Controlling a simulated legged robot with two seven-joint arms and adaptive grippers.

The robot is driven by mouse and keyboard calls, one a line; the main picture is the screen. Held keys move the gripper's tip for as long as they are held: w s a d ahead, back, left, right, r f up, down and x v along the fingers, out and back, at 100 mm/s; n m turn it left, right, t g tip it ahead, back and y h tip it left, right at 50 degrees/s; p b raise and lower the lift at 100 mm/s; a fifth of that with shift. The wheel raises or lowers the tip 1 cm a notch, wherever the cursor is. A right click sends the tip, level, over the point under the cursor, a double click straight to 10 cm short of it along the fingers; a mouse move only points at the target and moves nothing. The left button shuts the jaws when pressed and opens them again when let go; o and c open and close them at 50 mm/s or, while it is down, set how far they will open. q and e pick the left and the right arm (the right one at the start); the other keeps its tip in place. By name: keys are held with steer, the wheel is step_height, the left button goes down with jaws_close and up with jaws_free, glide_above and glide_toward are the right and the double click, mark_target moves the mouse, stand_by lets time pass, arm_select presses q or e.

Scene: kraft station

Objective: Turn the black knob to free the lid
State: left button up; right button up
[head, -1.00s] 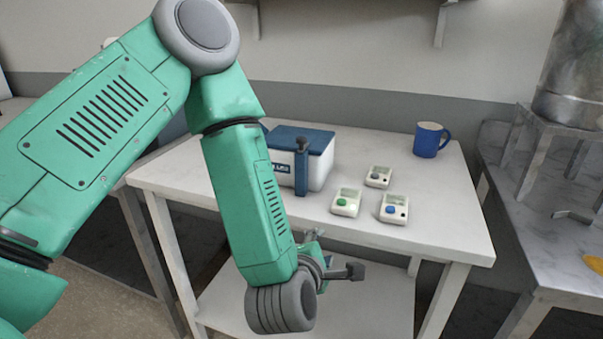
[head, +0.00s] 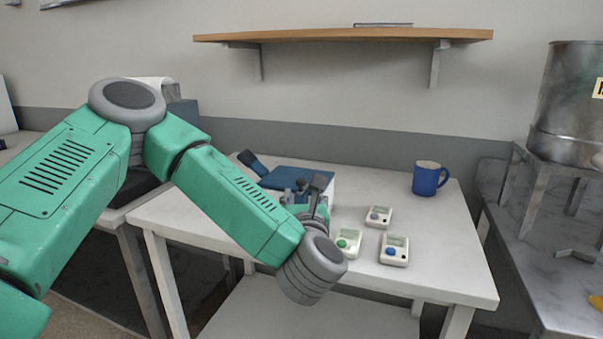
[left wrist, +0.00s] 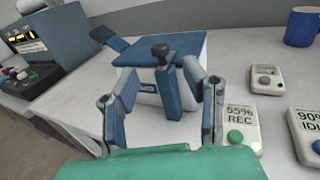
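A white box with a blue lid (head: 290,174) stands on the table, partly hidden by my left arm in the head view. In the left wrist view the lid (left wrist: 185,44) lies flat and closed. The black knob (left wrist: 161,50) tops a blue upright strap (left wrist: 168,90) on the box's near side; the knob is small and dark in the head view (head: 301,184). My left gripper (left wrist: 160,68) is open and empty, its fingers spread either side of the strap in the picture. Contact cannot be told. My right gripper is not in view.
Several small beige meters, one with a green button (head: 343,243), one with a blue button (head: 391,251), lie right of the box. A blue mug (head: 427,180) stands farther back. A wooden shelf (head: 345,36) hangs above. The table's right front is clear.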

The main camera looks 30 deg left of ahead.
mark_target(301, 183)
arm_select(q)
steer(key=shift+p+x, duration=1.25)
steer(key=shift+p, duration=1.85)
steer(key=x, duration=0.5)
steer(key=shift+w+a, duration=0.1)
steer(key=shift+a, duration=0.05)
jaws_close()
